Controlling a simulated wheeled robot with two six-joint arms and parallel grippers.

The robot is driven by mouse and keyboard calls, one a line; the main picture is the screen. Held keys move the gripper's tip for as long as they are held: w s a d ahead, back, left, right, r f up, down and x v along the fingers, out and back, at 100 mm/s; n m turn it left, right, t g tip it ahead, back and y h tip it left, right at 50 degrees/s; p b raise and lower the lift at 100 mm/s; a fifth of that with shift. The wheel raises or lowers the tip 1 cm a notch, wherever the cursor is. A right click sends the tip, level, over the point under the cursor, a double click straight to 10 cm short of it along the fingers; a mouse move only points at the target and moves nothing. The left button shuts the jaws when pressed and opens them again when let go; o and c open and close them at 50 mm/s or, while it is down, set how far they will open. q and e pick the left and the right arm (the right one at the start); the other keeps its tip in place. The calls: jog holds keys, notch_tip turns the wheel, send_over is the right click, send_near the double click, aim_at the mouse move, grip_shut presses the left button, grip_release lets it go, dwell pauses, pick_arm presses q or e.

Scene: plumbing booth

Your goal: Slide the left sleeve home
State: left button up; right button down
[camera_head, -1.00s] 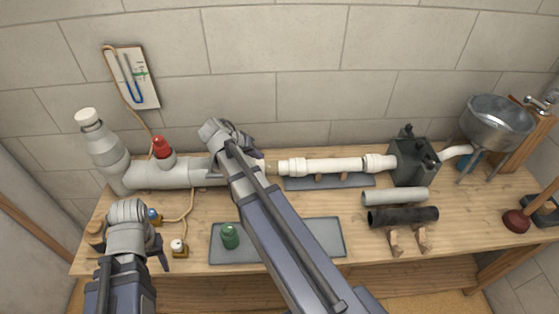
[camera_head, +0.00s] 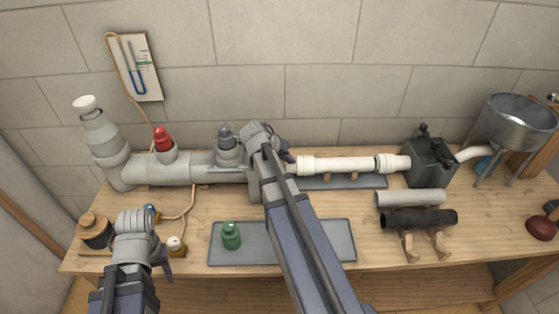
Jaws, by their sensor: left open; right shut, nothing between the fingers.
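A long grey pipe (camera_head: 160,170) lies along the back left of the bench, with a red-capped stub and a grey dark-topped stub (camera_head: 227,148) on it. A white pipe (camera_head: 345,165) runs in line to its right, with a white sleeve at its left end (camera_head: 307,166) and another at its right end (camera_head: 386,163). My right gripper (camera_head: 263,140) is shut and empty, over the gap between the grey pipe and the left white sleeve; its arm hides the joint there. I cannot tell whether it touches the sleeve. My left gripper (camera_head: 137,235) is open at the front left, holding nothing.
A grey tray (camera_head: 285,245) with a green bottle (camera_head: 231,235) lies in front. A dark box (camera_head: 430,160), a loose grey tube (camera_head: 410,198), a black tube (camera_head: 420,218) and a metal basin (camera_head: 515,120) stand right. A dark pot (camera_head: 95,230) stands near my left gripper.

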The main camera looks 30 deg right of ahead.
aim_at(305, 166)
jog(key=shift+s+d, duration=0.2)
jog(key=shift+d, duration=0.05)
jog(key=shift+s+d, duration=0.6)
jog(key=shift+d, duration=0.35)
pick_arm(q)
jog(key=shift+a, duration=0.1)
